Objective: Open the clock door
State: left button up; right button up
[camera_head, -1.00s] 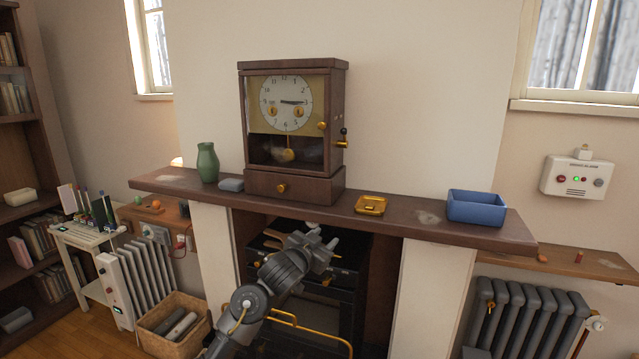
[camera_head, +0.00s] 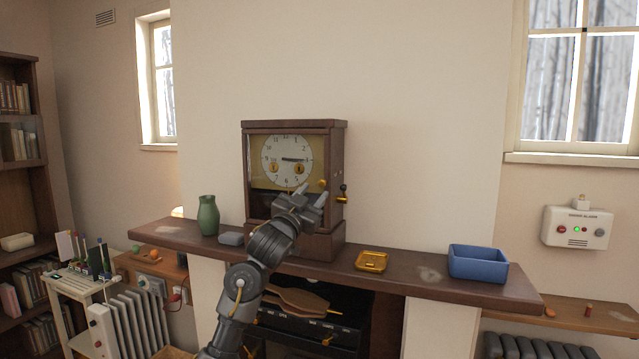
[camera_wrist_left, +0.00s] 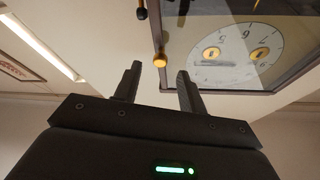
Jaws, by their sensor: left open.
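The clock (camera_head: 341,160) is a brown wooden case on the mantel shelf, with a white dial (camera_head: 287,158) behind its front door. The door looks shut. A brass door knob (camera_head: 323,184) sits on the right of the door front. My left gripper (camera_head: 313,192) is open and empty in front of the clock's lower right, just below the knob. In the left wrist view the knob (camera_wrist_left: 160,60) shows beyond and between the open fingertips (camera_wrist_left: 160,72), apart from them. The arm hides the lower door and most of the drawer below. My right gripper is not in view.
A brass key with a dark handle (camera_head: 342,193) sticks out of the clock's right side. On the mantel (camera_head: 420,280) stand a green vase (camera_head: 208,215), a grey object (camera_head: 231,239), a brass dish (camera_head: 371,261) and a blue box (camera_head: 478,263).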

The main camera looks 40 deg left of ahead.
aim_at(321, 185)
pick_arm(q)
jog(key=shift+p+x, duration=0.55)
jog(key=shift+x, duration=1.7)
grip_shut()
